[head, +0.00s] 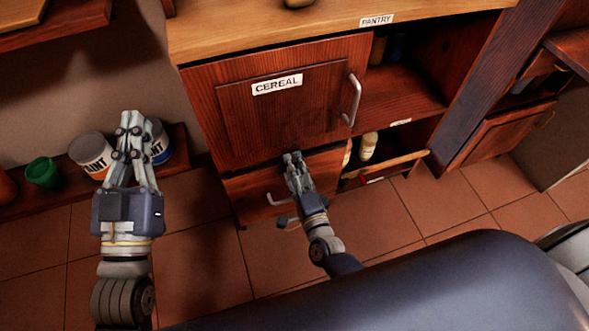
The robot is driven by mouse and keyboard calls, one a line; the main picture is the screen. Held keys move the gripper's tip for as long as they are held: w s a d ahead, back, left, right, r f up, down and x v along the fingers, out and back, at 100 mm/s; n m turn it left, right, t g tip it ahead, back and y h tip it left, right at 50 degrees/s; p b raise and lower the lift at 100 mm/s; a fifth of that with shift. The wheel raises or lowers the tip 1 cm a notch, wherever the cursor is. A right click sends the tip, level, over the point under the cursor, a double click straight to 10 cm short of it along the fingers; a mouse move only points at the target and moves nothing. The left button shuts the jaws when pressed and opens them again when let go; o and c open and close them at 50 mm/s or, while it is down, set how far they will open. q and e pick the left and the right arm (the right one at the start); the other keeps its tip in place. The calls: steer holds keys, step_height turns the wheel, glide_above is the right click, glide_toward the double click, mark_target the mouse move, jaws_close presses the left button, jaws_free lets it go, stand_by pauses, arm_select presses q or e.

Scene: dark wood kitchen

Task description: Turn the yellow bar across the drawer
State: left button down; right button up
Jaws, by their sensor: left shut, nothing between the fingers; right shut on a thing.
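A yellowish tan bar (398,162) runs across the low open compartment at the right of the cabinet. The wooden drawer (245,192) is under the door labelled CEREAL; part of its front and its metal handle (279,201) show. My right gripper (292,156) is at the drawer's upper edge, just below the door, left of the tan bar and apart from it. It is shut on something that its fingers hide. My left gripper (130,118) is shut and empty, raised in front of the paint cans, away from the drawer.
The CEREAL door (275,112) is closed, with a metal handle (351,98). Paint cans (90,153) and a green cup (43,173) stand on a low ledge at left. A pale bottle (368,146) is in the low compartment. The tiled floor (200,262) in front is clear.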

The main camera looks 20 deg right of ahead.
stand_by(0.4)
steer(key=o, duration=1.1)
steer(key=shift+c, duration=0.2)
steer(key=shift+s, duration=0.1)
steer(key=s, duration=1.1)
steer(key=shift+s+d, duration=0.2)
steer(key=shift+s, duration=0.2)
